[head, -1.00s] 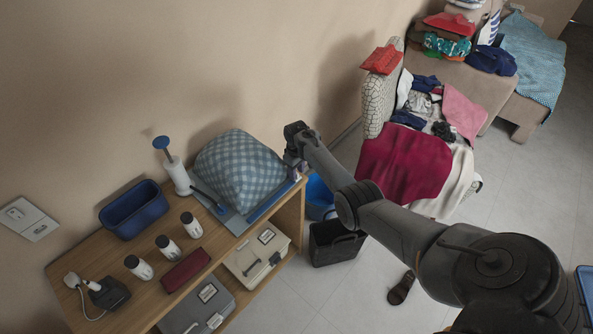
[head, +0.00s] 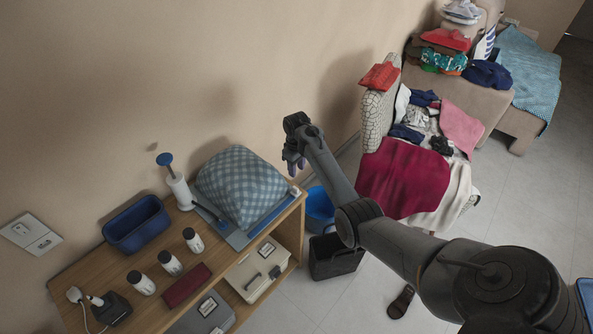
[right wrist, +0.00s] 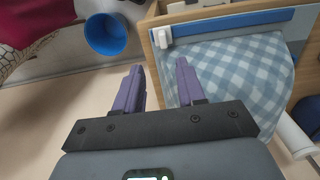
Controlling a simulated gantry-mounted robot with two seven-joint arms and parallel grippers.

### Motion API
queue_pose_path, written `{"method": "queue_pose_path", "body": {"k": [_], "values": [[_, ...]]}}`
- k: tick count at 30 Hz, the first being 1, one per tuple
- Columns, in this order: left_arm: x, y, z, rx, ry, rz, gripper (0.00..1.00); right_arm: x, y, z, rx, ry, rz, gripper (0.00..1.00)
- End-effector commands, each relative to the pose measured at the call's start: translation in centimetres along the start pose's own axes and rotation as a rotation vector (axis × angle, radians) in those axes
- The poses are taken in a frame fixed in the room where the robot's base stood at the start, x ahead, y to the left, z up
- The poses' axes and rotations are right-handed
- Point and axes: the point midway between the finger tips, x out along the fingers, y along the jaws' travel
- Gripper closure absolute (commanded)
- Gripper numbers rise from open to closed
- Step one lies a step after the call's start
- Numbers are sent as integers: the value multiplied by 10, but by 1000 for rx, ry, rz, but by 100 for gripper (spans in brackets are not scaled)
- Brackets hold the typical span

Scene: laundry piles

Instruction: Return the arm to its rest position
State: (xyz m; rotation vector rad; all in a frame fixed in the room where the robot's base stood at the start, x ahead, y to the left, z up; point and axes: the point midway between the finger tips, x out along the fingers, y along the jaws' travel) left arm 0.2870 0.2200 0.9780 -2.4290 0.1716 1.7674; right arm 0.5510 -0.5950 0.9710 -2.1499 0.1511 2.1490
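My right arm reaches in from the lower right of the head view. Its gripper (head: 295,162) hangs near the wall, just beyond the far right end of the wooden shelf unit (head: 290,215). In the right wrist view the two purple fingers of my right gripper (right wrist: 157,85) stand apart with nothing between them. A checked blue-grey cushion (head: 242,186) lies on the shelf top beside the gripper, not touched by it. It also shows in the right wrist view (right wrist: 235,70). My left gripper is not in view.
A blue bin (head: 320,208) and a dark crate (head: 336,256) stand on the floor right of the shelf. A blue tray (head: 137,222), several bottles and a paper-roll holder (head: 180,188) occupy the shelf top.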

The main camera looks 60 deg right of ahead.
Motion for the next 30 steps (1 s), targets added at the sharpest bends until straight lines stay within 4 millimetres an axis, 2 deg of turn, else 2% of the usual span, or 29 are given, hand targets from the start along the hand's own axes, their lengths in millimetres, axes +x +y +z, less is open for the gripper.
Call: {"method": "queue_pose_path", "body": {"k": [12, 14, 17, 20, 23, 24, 27, 30], "values": [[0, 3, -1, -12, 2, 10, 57, 1, 0, 1, 0, -2, 0, 61], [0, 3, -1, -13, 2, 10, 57, 5, 0, 4, 0, -10, 1, 61], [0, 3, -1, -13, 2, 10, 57, 22, 1, 17, -1, -43, 4, 61], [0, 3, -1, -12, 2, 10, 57, 54, -1, 43, -8, -106, 7, 61], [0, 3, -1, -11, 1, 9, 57, 98, -8, 83, -31, -199, 20, 61], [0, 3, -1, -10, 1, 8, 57, 118, -11, 104, -49, -239, 35, 61], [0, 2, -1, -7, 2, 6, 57, 158, -24, 158, -114, -322, 92, 61], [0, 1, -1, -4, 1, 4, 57, 183, -45, 205, -193, -362, 150, 61]]}}
